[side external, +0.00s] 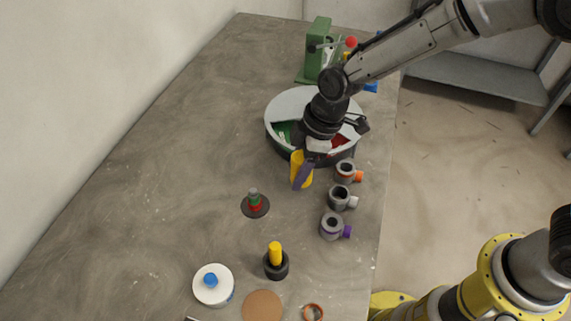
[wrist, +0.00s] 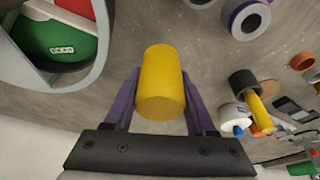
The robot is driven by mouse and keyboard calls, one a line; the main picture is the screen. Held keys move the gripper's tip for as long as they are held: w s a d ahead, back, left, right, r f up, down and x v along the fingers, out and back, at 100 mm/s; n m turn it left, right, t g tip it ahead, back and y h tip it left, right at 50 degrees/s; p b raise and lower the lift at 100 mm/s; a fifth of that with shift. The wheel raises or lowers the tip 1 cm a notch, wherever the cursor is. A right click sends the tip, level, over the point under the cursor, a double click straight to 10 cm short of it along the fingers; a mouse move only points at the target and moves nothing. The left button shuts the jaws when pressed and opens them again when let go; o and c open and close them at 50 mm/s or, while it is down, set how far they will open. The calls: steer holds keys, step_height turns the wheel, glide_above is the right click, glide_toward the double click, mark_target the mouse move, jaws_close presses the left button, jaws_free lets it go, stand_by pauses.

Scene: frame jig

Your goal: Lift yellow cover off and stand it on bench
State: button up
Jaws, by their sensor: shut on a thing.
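The yellow cover (wrist: 161,85) is a plain cylinder held between the two purple fingers of my gripper (wrist: 160,92) in the wrist view. In the side external view the yellow cover (side external: 295,165) is partly hidden by my gripper (side external: 303,176), which is in front of the round turntable-like tray. The cover looks raised above the bench (side external: 170,160), but the exact gap under it is hard to tell. A small stack of red, green and grey pieces (side external: 254,200) stands uncovered on a dark round base, to the left of and nearer than my gripper.
The round tray (side external: 285,103) with green and red sections is behind my gripper. Several grey fittings with coloured ends (side external: 332,226) line the right edge. A black holder with a yellow top (side external: 275,262) and a white roll (side external: 212,287) are in front. The left bench is clear.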

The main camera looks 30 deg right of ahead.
mark_target(300, 158)
steer(key=shift+f, duration=2.25)
steer(key=shift+f, duration=0.5)
steer(key=o, duration=1.6)
steer(key=shift+c, duration=0.2)
steer(key=shift+r, duration=0.75)
steer(key=shift+r, duration=3.5)
